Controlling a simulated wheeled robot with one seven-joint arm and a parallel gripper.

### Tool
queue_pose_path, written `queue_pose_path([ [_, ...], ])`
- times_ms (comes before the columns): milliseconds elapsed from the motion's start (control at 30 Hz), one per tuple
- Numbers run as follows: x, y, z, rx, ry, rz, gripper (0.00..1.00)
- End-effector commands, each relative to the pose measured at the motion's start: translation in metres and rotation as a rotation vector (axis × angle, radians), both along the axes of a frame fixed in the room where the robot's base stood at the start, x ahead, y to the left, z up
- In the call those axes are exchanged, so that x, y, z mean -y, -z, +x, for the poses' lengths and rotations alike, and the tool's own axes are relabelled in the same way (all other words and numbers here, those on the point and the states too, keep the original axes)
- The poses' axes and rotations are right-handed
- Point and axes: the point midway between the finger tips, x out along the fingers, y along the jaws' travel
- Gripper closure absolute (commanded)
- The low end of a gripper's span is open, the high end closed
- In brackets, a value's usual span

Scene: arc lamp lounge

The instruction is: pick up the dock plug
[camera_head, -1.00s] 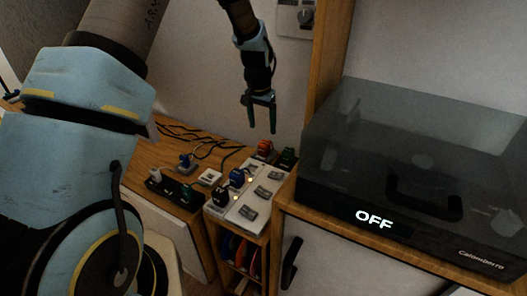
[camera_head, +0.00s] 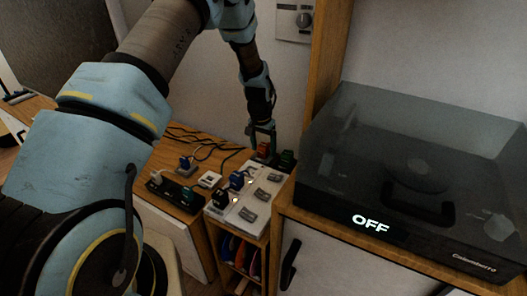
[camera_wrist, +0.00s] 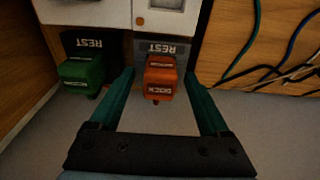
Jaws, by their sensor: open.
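The dock plug (camera_wrist: 159,79) is orange with a label that reads DOCK. It sits at a slot marked REST in the wrist view. In the head view, the orange plug (camera_head: 264,150) stands at the back of a pale panel, partly hidden by my gripper. My gripper (camera_head: 263,133) is open and points down over it. In the wrist view, my gripper (camera_wrist: 159,76) has one teal finger on each side of the plug, with gaps between. It holds nothing.
A green plug (camera_wrist: 82,72) sits at a neighbouring REST slot, just left of my left finger in the wrist view. Blue plugs (camera_head: 237,179) stand on the pale panel (camera_head: 243,214). Dark cables (camera_head: 190,136) lie behind. A dark glassy box marked OFF (camera_head: 400,180) stands to the right.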

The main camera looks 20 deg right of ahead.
Motion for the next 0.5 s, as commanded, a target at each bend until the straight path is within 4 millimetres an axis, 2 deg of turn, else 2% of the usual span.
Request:
queue_pose_path([
  [67, -0.0001, 0.0, -0.0002, 0.0, 0.0, 0.0, 0.22],
  [500, -0.0002, -0.0003, -0.0003, -0.001, 0.0, 0.001, 0.72],
])
